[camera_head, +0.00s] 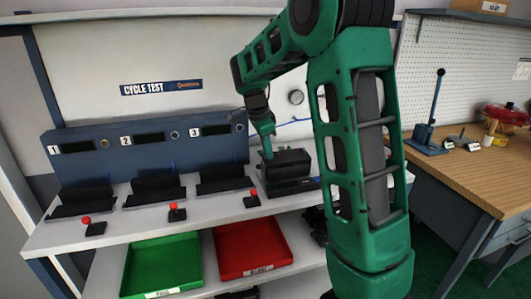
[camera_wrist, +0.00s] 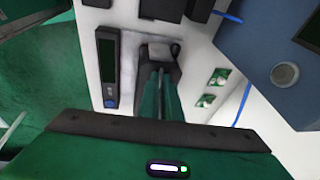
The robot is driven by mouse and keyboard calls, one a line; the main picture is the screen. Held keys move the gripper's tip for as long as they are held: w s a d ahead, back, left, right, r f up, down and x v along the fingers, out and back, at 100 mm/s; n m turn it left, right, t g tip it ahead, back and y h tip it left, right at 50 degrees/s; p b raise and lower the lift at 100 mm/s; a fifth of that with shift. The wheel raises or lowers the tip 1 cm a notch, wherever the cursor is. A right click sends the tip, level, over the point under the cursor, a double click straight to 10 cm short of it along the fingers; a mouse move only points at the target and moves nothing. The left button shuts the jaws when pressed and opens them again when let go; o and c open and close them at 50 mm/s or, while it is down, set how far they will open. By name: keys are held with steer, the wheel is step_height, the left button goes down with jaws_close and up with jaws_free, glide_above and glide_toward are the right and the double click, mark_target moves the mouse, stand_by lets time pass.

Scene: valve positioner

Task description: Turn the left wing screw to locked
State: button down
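A black positioner-like unit (camera_head: 290,163) stands at the right end of the white bench. My gripper (camera_head: 268,152) points down at its left side in the head view, close to it or touching. In the wrist view two green fingers of my gripper (camera_wrist: 160,75) run close together toward a dark part with a pale grey face (camera_wrist: 158,50). Any contact there is hidden by the fingers. I cannot make out the left wing screw or its lock marking in either view.
A slim dark device with a display (camera_wrist: 108,68) lies left of the fingers. Small green boards (camera_wrist: 212,88) and a blue cable (camera_wrist: 243,103) lie right. The blue test panel (camera_head: 100,145) has three numbered stations. A red tray (camera_head: 252,248) and green tray (camera_head: 163,265) sit below.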

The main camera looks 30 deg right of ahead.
steer(key=shift+w+a+m, duration=0.1)
steer(key=shift+m, duration=0.4)
steer(key=c, duration=2)
jaws_free()
steer(key=shift+r, duration=0.1)
steer(key=v, duration=1)
steer(key=shift+w+r, duration=0.1)
steer(key=shift+r, duration=0.15)
